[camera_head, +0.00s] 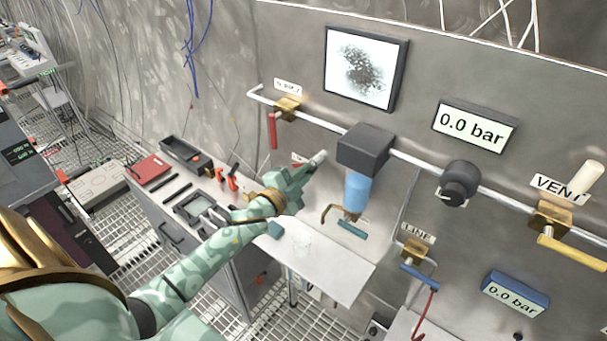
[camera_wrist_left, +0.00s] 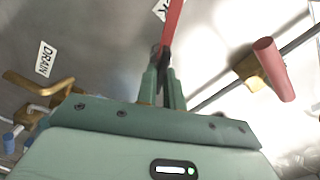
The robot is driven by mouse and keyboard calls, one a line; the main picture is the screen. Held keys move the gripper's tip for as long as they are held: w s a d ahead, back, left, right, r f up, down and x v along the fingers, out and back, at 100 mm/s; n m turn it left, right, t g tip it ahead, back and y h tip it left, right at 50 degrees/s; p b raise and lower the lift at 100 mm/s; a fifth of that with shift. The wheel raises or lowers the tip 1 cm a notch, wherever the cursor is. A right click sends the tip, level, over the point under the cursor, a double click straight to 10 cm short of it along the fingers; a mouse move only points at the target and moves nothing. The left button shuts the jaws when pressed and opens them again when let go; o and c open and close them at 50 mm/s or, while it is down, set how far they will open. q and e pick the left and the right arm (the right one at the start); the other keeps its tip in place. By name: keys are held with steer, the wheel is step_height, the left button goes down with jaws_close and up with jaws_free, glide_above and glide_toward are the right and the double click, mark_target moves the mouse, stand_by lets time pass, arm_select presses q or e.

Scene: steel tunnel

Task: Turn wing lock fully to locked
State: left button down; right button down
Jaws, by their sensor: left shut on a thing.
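In the left wrist view my left gripper (camera_wrist_left: 162,75) is shut on a narrow red piece (camera_wrist_left: 172,28), which looks like a wing of the lock. The red piece runs upward out of the frame beside a white label, cut off but for what looks like a K. The rest of the lock is out of frame, so its angle cannot be told. In the head view my left gripper (camera_head: 304,172) is at the steel wall, left of the blue cylinder (camera_head: 357,190). It hides the red piece there. A partly covered label (camera_head: 299,158) shows beside it. My right gripper is not in view.
A red valve handle (camera_head: 272,130) hangs above left of the gripper; it also shows in the wrist view (camera_wrist_left: 274,70). A dark box (camera_head: 365,148) sits on the pipe at right. Below are a brass drain fitting (camera_head: 326,213) and a bench with tools (camera_head: 330,265).

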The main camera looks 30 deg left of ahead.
arm_select(q)
steer(key=m, duration=0.2)
steer(key=m+b, duration=0.1)
steer(key=m, duration=0.2)
steer(key=shift+f+m, duration=0.2)
steer(key=shift+m, duration=0.1)
stand_by(0.4)
steer(key=c, duration=1.5)
jaws_free()
steer(key=s+b, duration=0.1)
steer(key=s, duration=0.4)
steer(key=s+b, duration=0.1)
steer(key=s, duration=0.4)
steer(key=s+a+b, duration=0.1)
steer(key=s, duration=0.5)
steer(key=shift+s+a, duration=0.1)
